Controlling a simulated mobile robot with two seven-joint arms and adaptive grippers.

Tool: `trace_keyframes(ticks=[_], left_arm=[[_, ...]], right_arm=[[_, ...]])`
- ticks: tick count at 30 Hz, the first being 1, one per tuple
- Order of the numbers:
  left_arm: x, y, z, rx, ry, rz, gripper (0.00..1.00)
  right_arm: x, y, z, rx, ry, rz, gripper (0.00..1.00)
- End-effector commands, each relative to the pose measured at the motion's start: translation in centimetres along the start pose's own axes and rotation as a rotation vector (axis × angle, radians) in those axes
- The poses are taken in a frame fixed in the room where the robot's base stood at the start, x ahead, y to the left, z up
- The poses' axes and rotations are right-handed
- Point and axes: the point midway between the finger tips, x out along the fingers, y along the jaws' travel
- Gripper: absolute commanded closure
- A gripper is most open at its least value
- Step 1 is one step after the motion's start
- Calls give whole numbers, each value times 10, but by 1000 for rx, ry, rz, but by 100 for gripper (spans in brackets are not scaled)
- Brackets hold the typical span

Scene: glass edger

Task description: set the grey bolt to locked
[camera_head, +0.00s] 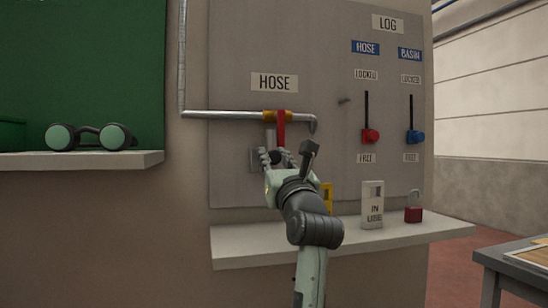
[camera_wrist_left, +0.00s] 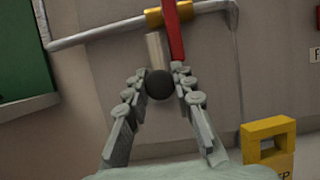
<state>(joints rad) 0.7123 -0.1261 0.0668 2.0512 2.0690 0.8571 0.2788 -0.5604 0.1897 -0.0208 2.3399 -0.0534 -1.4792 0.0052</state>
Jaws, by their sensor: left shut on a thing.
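My left gripper (camera_head: 280,157) is at the wall panel below the HOSE sign (camera_head: 274,82). In the left wrist view its fingers (camera_wrist_left: 160,92) are shut on a round black knob (camera_wrist_left: 159,85). A pale grey rod, seemingly the grey bolt (camera_wrist_left: 154,50), runs up from behind the knob, beside the red lever (camera_wrist_left: 174,32). In the head view the red lever (camera_head: 281,128) hangs down from the brass valve on the pipe. My right gripper is in neither view.
On the LOG board, the red slider (camera_head: 370,136) and blue slider (camera_head: 413,136) sit low.

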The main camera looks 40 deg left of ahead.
Motion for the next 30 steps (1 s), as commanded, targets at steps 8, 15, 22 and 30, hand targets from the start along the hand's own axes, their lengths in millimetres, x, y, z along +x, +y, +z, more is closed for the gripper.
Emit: trace_keyframes(ticks=[8, 15, 22, 30], left_arm=[[1, 0, 7, -4, -14, -1, 100], [1, 0, 6, -3, -12, -1, 54], [1, 0, 4, -2, -8, -1, 54], [-27, -1, 2, -4, -5, -3, 54]], right_arm=[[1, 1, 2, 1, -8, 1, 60], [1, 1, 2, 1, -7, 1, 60], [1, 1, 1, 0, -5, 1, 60], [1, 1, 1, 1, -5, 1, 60]])
